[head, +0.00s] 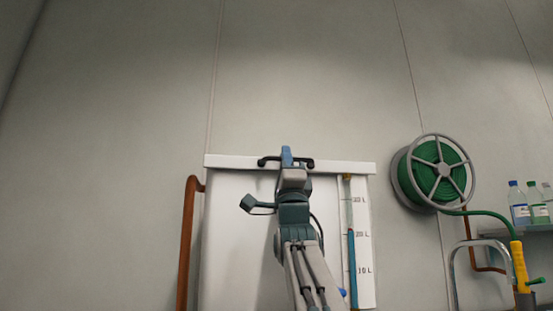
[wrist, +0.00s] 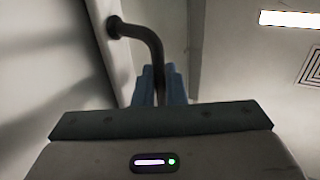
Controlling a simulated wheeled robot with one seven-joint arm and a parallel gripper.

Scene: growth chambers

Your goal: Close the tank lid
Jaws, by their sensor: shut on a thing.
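The white tank (head: 235,240) stands against the wall in the head view. Its white lid (head: 225,162) shows as a thin, slightly wider band along the tank's top; from this low angle I cannot tell whether a gap is left under it. A black bar handle (head: 308,163) sits on the lid's front. My gripper (head: 287,155) reaches up to the handle's middle. In the wrist view its blue fingers (wrist: 160,86) are shut around the dark handle (wrist: 137,28), one on each side. The tank's inside is hidden.
A level gauge (head: 361,240) with litre marks runs down the tank's right front. A brown pipe (head: 187,240) stands at its left. A green hose reel (head: 437,172) hangs on the right wall, near a shelf with bottles (head: 519,207). The wall above the tank is clear.

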